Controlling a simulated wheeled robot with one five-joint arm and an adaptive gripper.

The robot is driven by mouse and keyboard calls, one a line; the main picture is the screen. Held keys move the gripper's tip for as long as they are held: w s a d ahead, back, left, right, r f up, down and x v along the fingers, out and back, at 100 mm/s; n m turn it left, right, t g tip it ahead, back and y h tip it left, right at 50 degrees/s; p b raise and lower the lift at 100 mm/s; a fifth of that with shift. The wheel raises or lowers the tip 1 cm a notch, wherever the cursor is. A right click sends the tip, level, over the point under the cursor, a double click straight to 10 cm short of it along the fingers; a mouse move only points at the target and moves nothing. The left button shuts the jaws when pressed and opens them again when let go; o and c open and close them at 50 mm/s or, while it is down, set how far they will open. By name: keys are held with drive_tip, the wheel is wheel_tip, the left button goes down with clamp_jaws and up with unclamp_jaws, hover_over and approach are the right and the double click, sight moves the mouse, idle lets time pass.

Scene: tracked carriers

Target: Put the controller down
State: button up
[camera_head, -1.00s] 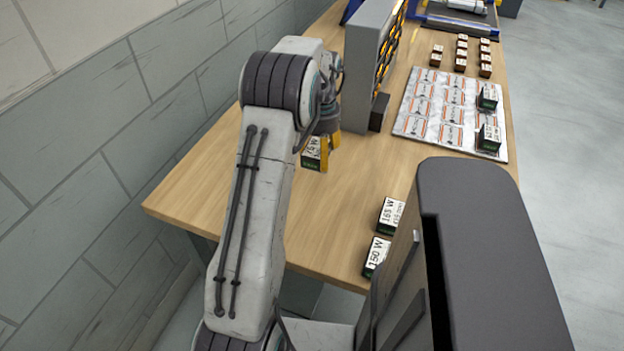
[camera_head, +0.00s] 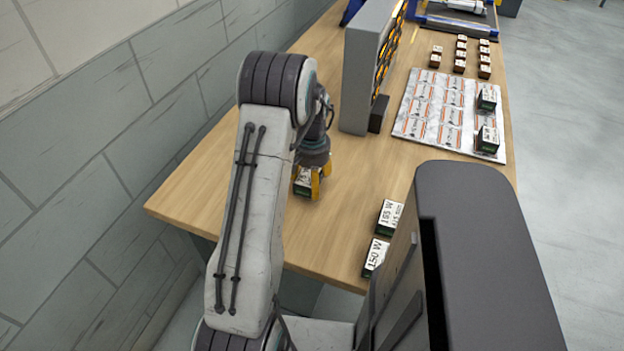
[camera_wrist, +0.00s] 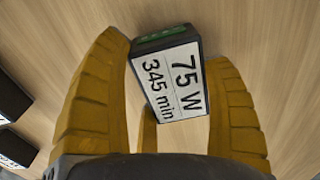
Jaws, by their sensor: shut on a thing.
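A black controller with a white label reading "75 W 345 min" and a green connector (camera_wrist: 178,75) is between the yellow fingers of my gripper (camera_wrist: 180,105). In the head view my gripper (camera_head: 313,182) points down, shut on this controller (camera_head: 302,185), over the left part of the wooden table (camera_head: 230,175). The controller is low, at or just above the tabletop; I cannot tell whether it touches. Part of it is hidden by the fingers.
Two labelled controllers, 165 W (camera_head: 388,217) and 150 W (camera_head: 375,257), stand near the front edge. A grey rack (camera_head: 358,75) stands behind my gripper. A printed mat (camera_head: 408,128) bears two more controllers on its right side. Bare table surrounds the held controller.

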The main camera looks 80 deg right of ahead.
drive_tip(key=shift+f, duration=0.2)
drive_tip(key=o, duration=1.3)
drive_tip(key=shift+c, duration=0.2)
drive_tip(key=shift+r, duration=0.1)
